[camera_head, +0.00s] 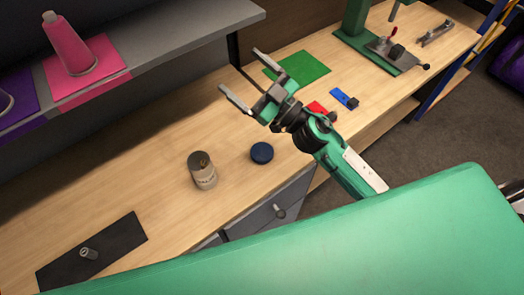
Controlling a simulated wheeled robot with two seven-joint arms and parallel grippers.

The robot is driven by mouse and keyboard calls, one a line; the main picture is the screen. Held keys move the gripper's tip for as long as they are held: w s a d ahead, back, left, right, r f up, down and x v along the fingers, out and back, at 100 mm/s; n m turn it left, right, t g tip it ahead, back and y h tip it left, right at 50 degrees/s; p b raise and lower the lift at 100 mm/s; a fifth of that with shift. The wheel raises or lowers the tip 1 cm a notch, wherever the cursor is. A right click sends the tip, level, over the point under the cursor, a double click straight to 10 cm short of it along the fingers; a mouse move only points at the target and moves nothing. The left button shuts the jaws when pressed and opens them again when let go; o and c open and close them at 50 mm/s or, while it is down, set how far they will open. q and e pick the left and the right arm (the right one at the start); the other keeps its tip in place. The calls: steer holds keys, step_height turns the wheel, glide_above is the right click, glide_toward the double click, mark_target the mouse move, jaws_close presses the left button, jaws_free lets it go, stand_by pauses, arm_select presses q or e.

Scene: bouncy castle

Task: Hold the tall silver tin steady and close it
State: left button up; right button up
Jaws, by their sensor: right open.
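The tall silver tin (203,175) stands upright on the wooden workbench, left of the picture's middle. Its top looks open, with something brownish inside. A dark blue round disc (262,152), which may be its lid, lies flat on the bench to the right of the tin, apart from it. My right gripper (239,69) is open and empty, with its two fingers spread. It is above the bench, farther back than the tin and the disc, and touches neither. My left gripper is not in view.
A black mat (120,238) with a small metal cylinder (89,254) lies at the lower left. A green mat (305,68), a blue item (343,98) and a green press stand (357,45) are farther back. A grey shelf (180,38) overhangs the back left. Bench around the tin is clear.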

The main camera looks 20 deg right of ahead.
steer(key=s+a+f+n+g, duration=0.45)
steer(key=f+n+g, duration=0.25)
steer(key=n+g, duration=0.75)
steer(key=w+d+f+m+g+h, duration=0.1)
steer(key=d+f+m+g+h, duration=0.1)
steer(key=d+h, duration=0.3)
steer(key=w+d+f+m+g+h, duration=0.1)
steer(key=d+f+m+h, duration=0.3)
steer(key=d, duration=0.4)
steer(key=shift+w+d+f+g+h, duration=0.3)
steer(key=shift+w+f+h, duration=0.2)
steer(key=shift+w+f, duration=0.25)
steer(key=shift+a, duration=0.1)
steer(key=p, duration=0.2)
glide_above(270, 146)
step_height(270, 146, down, 8)
steer(key=shift+s+r, duration=0.1)
